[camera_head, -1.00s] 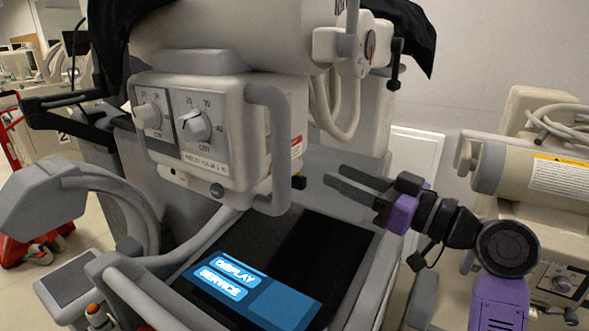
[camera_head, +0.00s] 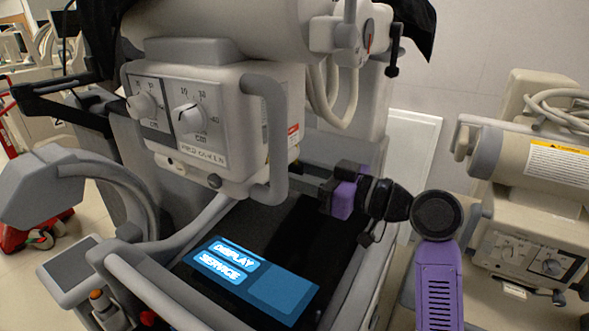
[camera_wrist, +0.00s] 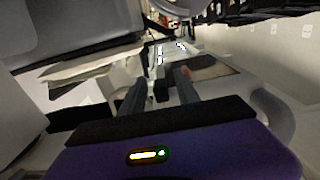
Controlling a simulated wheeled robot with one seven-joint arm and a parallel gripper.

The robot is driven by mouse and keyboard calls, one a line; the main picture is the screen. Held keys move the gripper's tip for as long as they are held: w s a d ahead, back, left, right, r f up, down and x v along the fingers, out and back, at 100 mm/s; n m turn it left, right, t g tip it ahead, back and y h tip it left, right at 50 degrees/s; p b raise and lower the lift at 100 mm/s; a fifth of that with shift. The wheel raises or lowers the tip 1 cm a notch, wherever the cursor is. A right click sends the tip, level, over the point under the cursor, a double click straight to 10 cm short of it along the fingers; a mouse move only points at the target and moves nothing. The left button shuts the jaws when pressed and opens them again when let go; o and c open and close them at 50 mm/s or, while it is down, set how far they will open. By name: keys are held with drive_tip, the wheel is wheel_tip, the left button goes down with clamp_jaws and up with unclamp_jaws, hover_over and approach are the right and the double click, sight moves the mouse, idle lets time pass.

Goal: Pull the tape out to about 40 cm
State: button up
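The collimator head (camera_head: 225,135), a pale box with two dials, hangs over the cart; its grey handle (camera_head: 277,150) curves down its right side. No pulled-out tape shows. In the head view, my gripper (camera_head: 298,179) reaches leftward to the box's lower right, just behind the handle, which partly covers its fingertips. In the wrist view, the two fingers of my gripper (camera_wrist: 160,88) stand apart. A small dark block (camera_wrist: 161,90) lies between or beyond them; I cannot tell whether it is the tape's tab or touches a finger.
Below is the cart's dark top with a lit blue screen (camera_head: 255,278). Grey cart rails (camera_head: 150,290) run at the front left. Looped cables (camera_head: 335,100) hang behind the handle. Another machine (camera_head: 535,180) stands at the right.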

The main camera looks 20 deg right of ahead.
clamp_jaws()
idle(1.4)
